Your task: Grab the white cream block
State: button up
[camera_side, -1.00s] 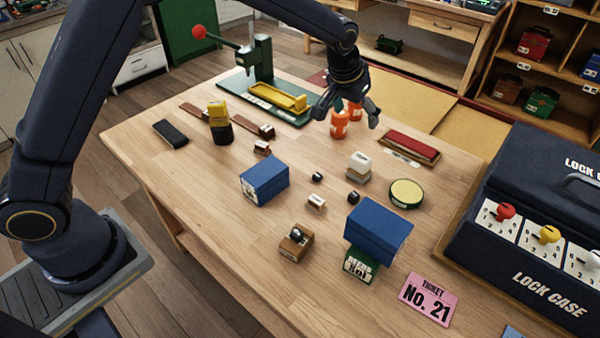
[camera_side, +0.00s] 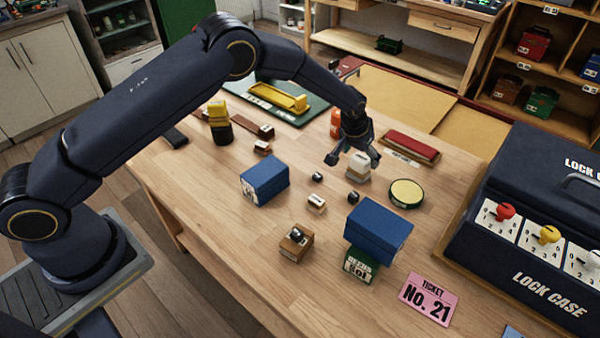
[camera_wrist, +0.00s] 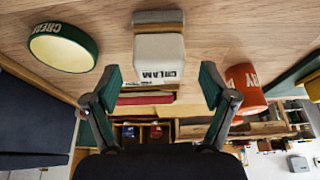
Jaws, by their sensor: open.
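The white cream block (camera_side: 359,162) stands on a grey-brown base on the wooden table, in the middle of the side view. In the wrist view the cream block (camera_wrist: 159,58) shows dark "CREAM" lettering and lies just beyond the fingertips, centred between them. My gripper (camera_side: 352,162) is open, close above the block in the side view. In the wrist view my gripper (camera_wrist: 163,85) has its two fingers spread wide on either side of the block's line, with nothing held. Whether a finger touches the block cannot be told.
A round cream-topped green tin (camera_side: 406,193) stands right of the block. An orange piece (camera_wrist: 246,88) is near the right finger. Two blue boxes (camera_side: 265,180) (camera_side: 378,229), a red pad (camera_side: 411,145) and small dark pieces surround it.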

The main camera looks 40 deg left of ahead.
jog(key=shift+x, duration=1.05)
jog(key=shift+c, duration=0.2)
jog(key=c, duration=1.2)
jog(key=shift+c, duration=0.3)
jog(key=shift+r, duration=0.15)
